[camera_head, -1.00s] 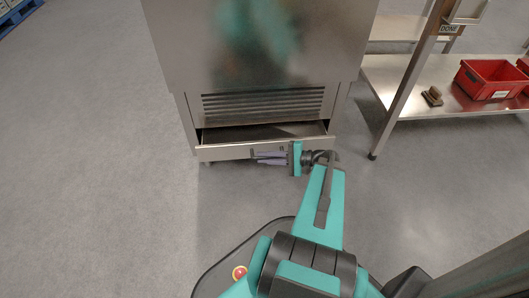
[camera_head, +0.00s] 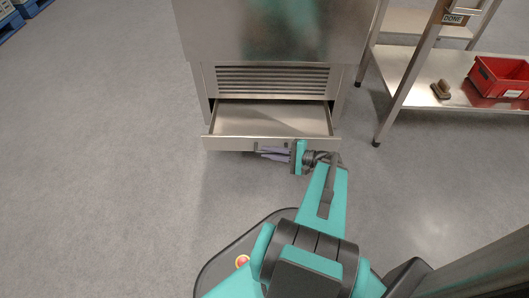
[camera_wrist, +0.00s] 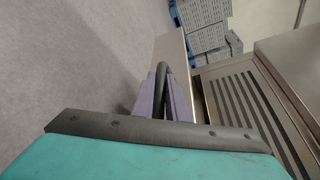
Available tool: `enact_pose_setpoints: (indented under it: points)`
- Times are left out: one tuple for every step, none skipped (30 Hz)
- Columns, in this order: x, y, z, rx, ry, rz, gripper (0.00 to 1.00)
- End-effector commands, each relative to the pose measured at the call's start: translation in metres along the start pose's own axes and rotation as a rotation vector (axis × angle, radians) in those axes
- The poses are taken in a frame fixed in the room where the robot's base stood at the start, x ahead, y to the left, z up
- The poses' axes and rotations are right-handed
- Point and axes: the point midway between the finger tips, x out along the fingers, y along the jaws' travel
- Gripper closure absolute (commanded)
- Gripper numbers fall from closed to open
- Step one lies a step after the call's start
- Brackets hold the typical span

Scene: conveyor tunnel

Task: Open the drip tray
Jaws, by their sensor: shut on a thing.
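The drip tray (camera_head: 268,117) is a shallow steel drawer low on the front of a steel machine (camera_head: 275,30), below its vent slats. In the head view it is pulled well out, with its empty-looking inside showing. My gripper (camera_head: 262,152) is at the tray's front panel, right of its middle. In the wrist view, its two purple fingers (camera_wrist: 165,97) are shut on the dark bar handle (camera_wrist: 174,50) of the tray. The tray's front panel also shows there (camera_wrist: 180,62). Part of the handle is hidden between the fingers.
A steel table (camera_head: 415,72) with a lower shelf stands on the right, its leg near the machine. A red bin (camera_head: 497,78) and a small brown item (camera_head: 440,89) are on the shelf. The grey floor on the left is clear.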

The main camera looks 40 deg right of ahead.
Motion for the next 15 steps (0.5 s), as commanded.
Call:
enact_pose_setpoints:
  points:
    - [0.0015, 0.001, 0.0034, 0.005, -0.008, 0.0, 1.0]
    - [0.001, 0.0009, 0.003, 0.005, -0.007, -0.002, 1.0]
    - [0.0007, 0.0008, 0.0027, 0.006, -0.005, -0.003, 1.0]
    - [0.0005, 0.0007, 0.0025, 0.006, -0.004, -0.004, 1.0]
    - [0.0005, 0.0006, 0.0024, 0.006, -0.003, -0.004, 1.0]
    - [0.0007, 0.0006, 0.0024, 0.006, -0.003, -0.005, 1.0]
    - [0.001, 0.0006, 0.0025, 0.006, -0.003, -0.005, 1.0]
    - [0.0013, 0.0006, 0.0026, 0.006, -0.003, -0.005, 1.0]
    - [0.0017, 0.0006, 0.0028, 0.006, -0.004, -0.004, 1.0]
    - [0.0021, 0.0006, 0.003, 0.005, -0.004, -0.004, 1.0]
    - [0.0024, 0.0007, 0.0032, 0.005, -0.005, -0.004, 1.0]
    - [0.0028, 0.0008, 0.0034, 0.005, -0.006, -0.003, 1.0]
    - [0.0031, 0.0008, 0.0037, 0.005, -0.006, -0.003, 1.0]
    - [0.0033, 0.0008, 0.0038, 0.005, -0.007, -0.002, 1.0]
    - [0.0036, 0.0009, 0.004, 0.004, -0.007, -0.002, 1.0]
